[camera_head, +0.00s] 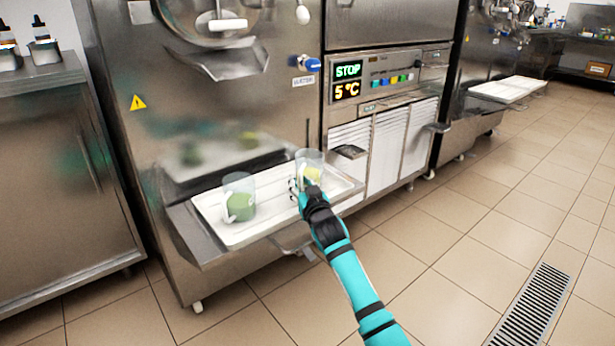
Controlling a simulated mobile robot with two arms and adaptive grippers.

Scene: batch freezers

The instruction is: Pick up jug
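Two clear jugs stand upright on a white tray (272,213) at the front of the batch freezer. The left jug (238,198) has green contents at its bottom. My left gripper is not in view.
The steel freezer (215,110) rises behind the tray, with a chute (225,62) above it. A control panel (385,77) is to the right. A steel cabinet (60,180) stands at the left. The tiled floor (470,225) at the right is clear around a drain grate (535,305).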

